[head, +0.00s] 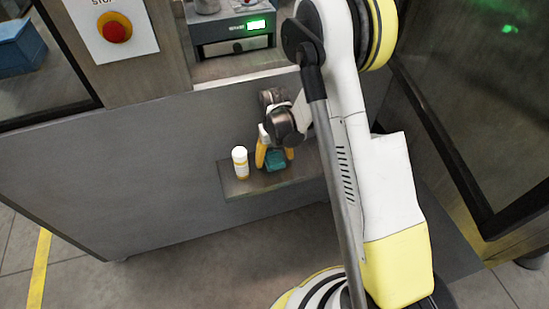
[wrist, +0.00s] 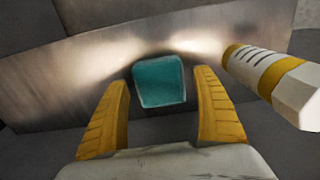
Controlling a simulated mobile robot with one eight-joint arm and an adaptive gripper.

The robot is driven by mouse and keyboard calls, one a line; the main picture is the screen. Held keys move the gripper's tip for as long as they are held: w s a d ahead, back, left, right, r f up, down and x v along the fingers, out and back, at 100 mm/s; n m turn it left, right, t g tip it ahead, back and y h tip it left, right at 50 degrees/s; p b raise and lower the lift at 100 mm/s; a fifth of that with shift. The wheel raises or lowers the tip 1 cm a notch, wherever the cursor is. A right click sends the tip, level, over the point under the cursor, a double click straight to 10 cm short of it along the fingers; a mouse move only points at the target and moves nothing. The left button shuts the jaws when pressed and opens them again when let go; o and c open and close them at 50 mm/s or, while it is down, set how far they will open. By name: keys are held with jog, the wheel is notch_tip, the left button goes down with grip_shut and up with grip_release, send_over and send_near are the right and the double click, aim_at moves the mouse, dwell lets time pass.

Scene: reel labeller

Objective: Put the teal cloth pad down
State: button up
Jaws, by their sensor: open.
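The teal cloth pad (head: 276,160) lies on a small grey shelf (head: 240,187) on the front of the machine. In the wrist view the teal cloth pad (wrist: 160,81) is a rounded square between and just beyond my fingertips, with a gap on each side. My gripper (head: 274,157) is over the shelf at the pad, pointing down, with yellow fingers apart. In the wrist view my gripper (wrist: 162,85) is open and its fingers do not touch the pad. In the head view a finger and the wrist hide part of the pad's surroundings.
A white bottle with a yellow band (head: 240,163) stands on the shelf just left of my gripper; it is close on the right in the wrist view (wrist: 272,78). A red stop button (head: 115,30) and a device with a green display (head: 240,33) are above.

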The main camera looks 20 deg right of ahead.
notch_tip(320, 180, up, 13)
jog(key=p, duration=0.5)
notch_tip(320, 180, up, 16)
jog(key=t, duration=0.3)
send_over(275, 158)
jog(key=s, duration=0.8)
jog(key=s+r+t, duration=0.4)
jog(key=s+r, duration=0.1)
jog(key=s, duration=0.7)
jog(key=shift+r, duration=0.15)
